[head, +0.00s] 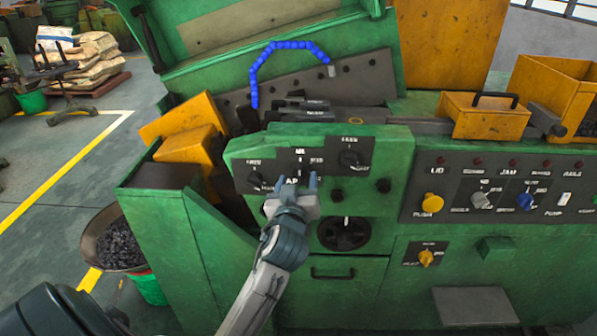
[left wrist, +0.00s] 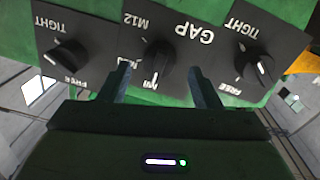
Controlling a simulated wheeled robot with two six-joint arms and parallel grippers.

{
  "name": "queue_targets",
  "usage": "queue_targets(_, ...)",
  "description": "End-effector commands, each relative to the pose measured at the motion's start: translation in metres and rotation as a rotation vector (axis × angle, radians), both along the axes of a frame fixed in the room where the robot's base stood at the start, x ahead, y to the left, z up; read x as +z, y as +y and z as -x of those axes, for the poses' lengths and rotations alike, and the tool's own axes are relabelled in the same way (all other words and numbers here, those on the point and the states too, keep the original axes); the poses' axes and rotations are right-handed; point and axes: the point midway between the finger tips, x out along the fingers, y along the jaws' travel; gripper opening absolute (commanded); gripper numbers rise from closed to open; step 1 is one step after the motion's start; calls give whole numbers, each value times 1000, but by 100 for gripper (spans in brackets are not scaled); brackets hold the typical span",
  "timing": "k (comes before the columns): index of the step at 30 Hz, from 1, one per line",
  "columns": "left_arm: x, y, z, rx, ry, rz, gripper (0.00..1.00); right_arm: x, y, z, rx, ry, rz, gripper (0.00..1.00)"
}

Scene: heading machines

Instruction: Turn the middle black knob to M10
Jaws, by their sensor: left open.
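The middle black knob (left wrist: 158,62) sits on a dark plate with white lettering, including "GAP" and "M12", in the left wrist view. Its white mark points down in that picture, toward a label I cannot read surely. My left gripper (left wrist: 160,72) is open, its two fingers on either side of the knob's lower part and apart from each other. I cannot tell whether they touch it. In the head view the left gripper (head: 295,182) is in front of the middle plate (head: 299,160) and hides the knob. My right gripper is not in view.
Black TIGHT/FREE knobs flank the middle one, at left (left wrist: 68,58) and right (left wrist: 252,62) in the wrist view. Below the panel is a large black dial (head: 344,234). A control panel with coloured knobs (head: 510,190) is at right. The green machine wall (head: 165,230) is left.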

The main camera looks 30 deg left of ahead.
Motion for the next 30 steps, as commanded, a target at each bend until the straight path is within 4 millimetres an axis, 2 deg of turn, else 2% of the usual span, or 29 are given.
queue_targets(6,1,10,-19,0,1,0,58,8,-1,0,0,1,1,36)
queue_targets(16,-1,11,-22,0,1,0,58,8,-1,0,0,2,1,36)
queue_targets(23,-1,11,-22,0,1,0,13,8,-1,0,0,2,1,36)
queue_targets(30,0,11,-22,0,9,-12,13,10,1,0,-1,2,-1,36)
